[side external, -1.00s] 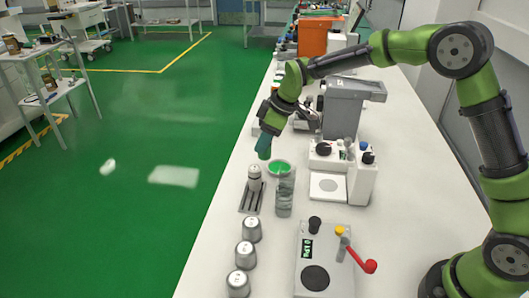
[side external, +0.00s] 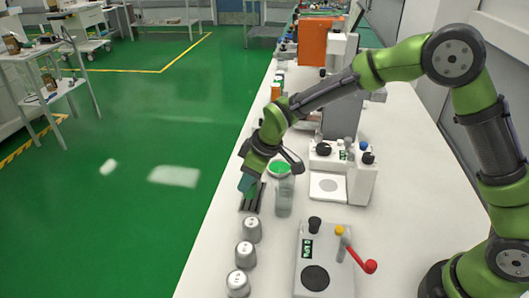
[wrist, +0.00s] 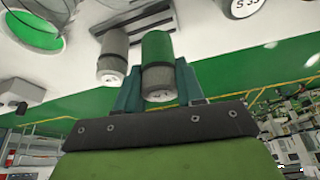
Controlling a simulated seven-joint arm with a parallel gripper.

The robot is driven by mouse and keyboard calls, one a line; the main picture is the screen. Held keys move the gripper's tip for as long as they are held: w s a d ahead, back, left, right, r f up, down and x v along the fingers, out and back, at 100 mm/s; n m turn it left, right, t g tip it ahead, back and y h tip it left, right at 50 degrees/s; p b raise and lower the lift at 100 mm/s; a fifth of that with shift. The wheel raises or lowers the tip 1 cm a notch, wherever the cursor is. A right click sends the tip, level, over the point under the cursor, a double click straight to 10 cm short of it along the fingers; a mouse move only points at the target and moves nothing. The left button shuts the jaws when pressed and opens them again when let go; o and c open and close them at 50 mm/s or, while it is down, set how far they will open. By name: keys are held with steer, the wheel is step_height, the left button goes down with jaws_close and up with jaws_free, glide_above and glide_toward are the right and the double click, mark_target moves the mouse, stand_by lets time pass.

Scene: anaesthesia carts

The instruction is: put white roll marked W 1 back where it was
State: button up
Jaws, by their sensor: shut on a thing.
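My gripper (side external: 247,184) is shut on a roll (wrist: 157,62), green on its upper part and grey below, with a pale end face whose small marking I cannot read. The teal fingers grip both its sides in the wrist view. A slotted rack (side external: 250,203) lies under the gripper in the side view; its dark slots also show in the wrist view (wrist: 150,20). A second grey and white roll (wrist: 112,55) is just left of the held one in the wrist view. Whether the held roll touches the rack, I cannot tell.
A clear jar (side external: 284,196) with a green top stands close to the right of the rack. Several silver weights (side external: 252,230) line the bench's left edge nearer the camera. A scale-like device (side external: 330,184) and a box with a red lever (side external: 325,265) stand to the right.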

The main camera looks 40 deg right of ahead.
steer(key=shift+f, duration=1.55)
steer(key=shift+f, duration=0.15)
steer(key=o, duration=0.7)
steer(key=shift+o, duration=0.2)
steer(key=shift+s+r, duration=0.1)
steer(key=shift+r, duration=0.35)
steer(key=s+d+r+m+t, duration=0.1)
steer(key=s+d+r+m, duration=0.1)
steer(key=s+d+r, duration=0.3)
steer(key=s+d+r+m, duration=0.15)
steer(key=s+r, duration=0.25)
steer(key=r, duration=0.4)
steer(key=s+d+r+m+t, duration=0.1)
steer(key=s+d+r+m, duration=0.1)
steer(key=s+d+r, duration=0.3)
steer(key=s+d+r+m, duration=0.1)
steer(key=s+m, duration=0.2)
steer(key=s, duration=0.2)
steer(key=s+d+r+m+t, duration=0.1)
steer(key=s+d+m, duration=0.1)
steer(key=s, duration=0.4)
steer(key=shift+d+m+t+h, duration=0.25)
steer(key=shift+m+t+h, duration=0.05)
steer(key=shift+m, duration=0.15)
